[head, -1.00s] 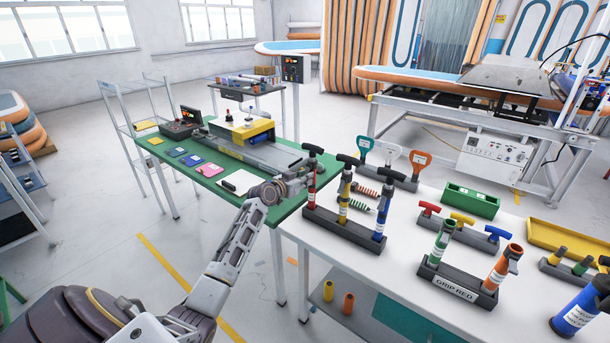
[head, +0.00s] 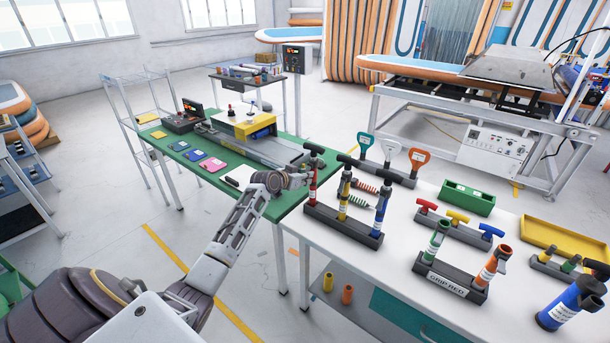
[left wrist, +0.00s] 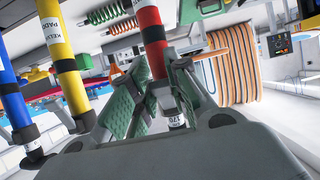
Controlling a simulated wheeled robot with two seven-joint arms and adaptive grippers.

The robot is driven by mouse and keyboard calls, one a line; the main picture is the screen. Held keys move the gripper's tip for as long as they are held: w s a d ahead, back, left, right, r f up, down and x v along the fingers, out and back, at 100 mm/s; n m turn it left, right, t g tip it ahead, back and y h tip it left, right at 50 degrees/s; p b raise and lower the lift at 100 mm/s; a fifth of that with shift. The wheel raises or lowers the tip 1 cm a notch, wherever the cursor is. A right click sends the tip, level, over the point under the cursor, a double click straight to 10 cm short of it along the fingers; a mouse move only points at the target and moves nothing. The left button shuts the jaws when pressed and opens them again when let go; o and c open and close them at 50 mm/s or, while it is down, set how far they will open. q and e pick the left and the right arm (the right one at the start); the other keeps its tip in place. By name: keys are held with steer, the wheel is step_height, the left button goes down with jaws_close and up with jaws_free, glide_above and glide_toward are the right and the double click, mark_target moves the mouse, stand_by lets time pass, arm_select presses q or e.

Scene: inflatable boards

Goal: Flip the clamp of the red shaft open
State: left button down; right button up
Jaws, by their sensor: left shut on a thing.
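The red shaft (head: 312,178) stands upright at the left end of a dark rack (head: 343,226), beside a yellow shaft (head: 343,195) and a blue shaft (head: 381,212). My left gripper (head: 303,180) is at the red shaft's upper part, from the left. In the left wrist view, the red shaft (left wrist: 148,18) runs between the green-padded fingers of the left gripper (left wrist: 160,88), which are closed on it. A dark collar (left wrist: 154,34) shows just beyond the fingers. The clamp is largely hidden by the fingers; I cannot tell whether it is open. My right gripper is out of view.
Behind are T-handles (head: 458,217), a green box (head: 467,197) and a yellow tray (head: 565,240). A green-topped table (head: 215,176) adjoins at the left.

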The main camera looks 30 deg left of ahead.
arm_select(q)
steer(key=shift+s+r+g+p, duration=0.1)
steer(key=shift+r+g+p, duration=0.15)
steer(key=shift+g+p, duration=0.2)
steer(key=shift+s+a+r+g+p, duration=0.15)
steer(key=shift+r+g+p, duration=0.25)
steer(key=shift+g, duration=0.45)
steer(key=shift+s+r+g, duration=0.1)
steer(key=shift+s+g, duration=0.05)
steer(key=shift+g, duration=0.55)
steer(key=shift+s+r+g+y, duration=0.15)
steer(key=shift+r+g, duration=0.3)
steer(key=shift+g, duration=0.7)
steer(key=shift+s+r+g+y, duration=0.15)
steer(key=shift+r+g, duration=0.25)
steer(key=shift+g, duration=0.75)
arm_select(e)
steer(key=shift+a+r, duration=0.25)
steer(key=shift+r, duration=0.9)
arm_select(q)
steer(key=shift+g, duration=0.3)
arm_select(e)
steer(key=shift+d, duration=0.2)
arm_select(q)
steer(key=c, duration=1.3)
jaws_free()
